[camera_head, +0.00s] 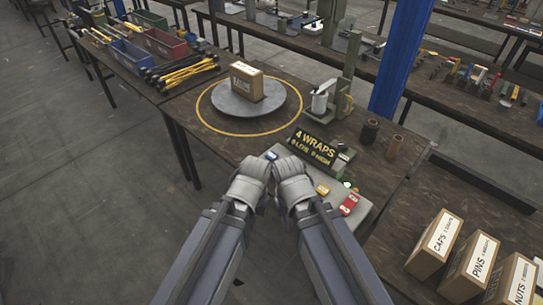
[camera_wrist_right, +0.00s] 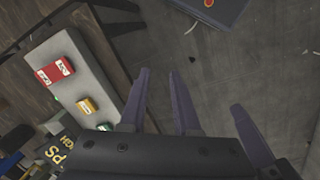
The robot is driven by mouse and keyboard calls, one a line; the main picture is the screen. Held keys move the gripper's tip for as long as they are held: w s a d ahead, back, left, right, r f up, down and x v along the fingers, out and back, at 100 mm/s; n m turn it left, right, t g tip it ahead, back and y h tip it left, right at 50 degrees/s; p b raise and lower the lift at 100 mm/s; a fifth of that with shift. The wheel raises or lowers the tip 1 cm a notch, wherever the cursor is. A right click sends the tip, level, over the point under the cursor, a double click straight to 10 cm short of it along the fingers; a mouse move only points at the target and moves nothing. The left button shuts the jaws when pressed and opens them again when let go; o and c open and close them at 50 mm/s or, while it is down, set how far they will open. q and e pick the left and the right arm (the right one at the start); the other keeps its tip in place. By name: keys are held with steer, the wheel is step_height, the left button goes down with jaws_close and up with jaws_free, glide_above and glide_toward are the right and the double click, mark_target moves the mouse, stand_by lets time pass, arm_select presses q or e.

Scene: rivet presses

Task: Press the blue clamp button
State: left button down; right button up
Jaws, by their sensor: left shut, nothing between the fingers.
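In the head view, the blue button (camera_head: 271,155) with a white label sits at the far left end of a grey button panel (camera_head: 366,204). My left gripper (camera_head: 262,163) is shut and empty, just in front of the blue button; whether it touches cannot be told. My right gripper (camera_head: 289,163) is beside it, close to the panel's front side. In the right wrist view its two purple fingers (camera_wrist_right: 163,90) are apart with nothing between them. That view shows the panel (camera_wrist_right: 88,68) but not the blue button.
The panel also carries a yellow button (camera_head: 322,190), a red button (camera_head: 349,204) and a green button (camera_head: 347,184). A display reading 4 WRAPS (camera_head: 314,147) stands behind. A box (camera_head: 246,81) sits on a round turntable (camera_head: 224,100). Labelled cartons (camera_head: 436,240) stand right.

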jaws_close()
stand_by(1.4)
